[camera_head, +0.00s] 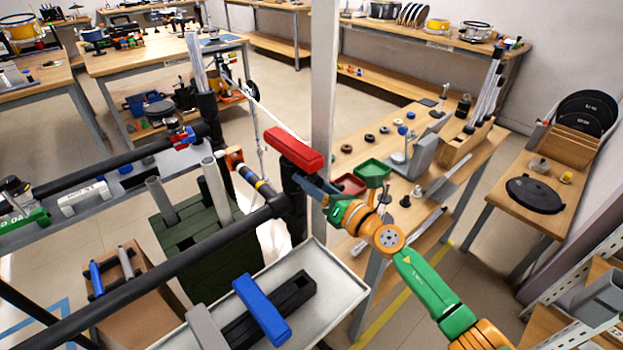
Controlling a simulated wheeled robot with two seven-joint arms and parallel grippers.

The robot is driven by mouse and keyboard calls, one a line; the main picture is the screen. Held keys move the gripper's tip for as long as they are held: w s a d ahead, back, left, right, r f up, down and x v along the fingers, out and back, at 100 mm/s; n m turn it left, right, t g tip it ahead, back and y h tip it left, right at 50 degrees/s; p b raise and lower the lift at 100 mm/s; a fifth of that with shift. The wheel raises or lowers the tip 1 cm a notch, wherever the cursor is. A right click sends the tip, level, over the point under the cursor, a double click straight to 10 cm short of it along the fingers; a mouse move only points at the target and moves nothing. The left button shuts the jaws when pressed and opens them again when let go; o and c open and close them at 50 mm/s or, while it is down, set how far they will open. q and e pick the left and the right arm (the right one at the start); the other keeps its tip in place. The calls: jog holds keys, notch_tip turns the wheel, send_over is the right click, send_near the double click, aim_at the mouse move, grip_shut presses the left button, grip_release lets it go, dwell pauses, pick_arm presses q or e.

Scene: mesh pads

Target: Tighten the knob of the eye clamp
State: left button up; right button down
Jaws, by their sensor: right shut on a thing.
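A thick black bar (150,268) runs from the lower left up to a black clamp (290,203) near the middle of the head view. A red block (293,149) lies across the top of the clamp's upright part. My right gripper (312,185) comes in from the right, just below the red block. It is shut at the clamp's right side, on what looks like its knob. The knob is mostly hidden by the fingers and the red block, so its turn cannot be told. My left gripper is not in view.
A white tray (345,290) below holds a blue bar (262,308) across a black piece. A pale upright post (324,80) stands close behind the clamp. A green crate (207,252) stands under the bar. A wooden workbench (480,150) with small parts is behind my right arm.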

jog(key=shift+m+p, duration=0.75)
jog(key=shift+m, duration=1.45)
jog(key=shift+c, duration=1.5)
grip_release()
jog(key=shift+s+d, duration=0.2)
jog(key=shift+s, duration=0.05)
jog(key=v, duration=0.6)
jog(key=shift+s+p, duration=0.15)
jog(key=shift+p, duration=0.3)
jog(key=shift+d, duration=0.1)
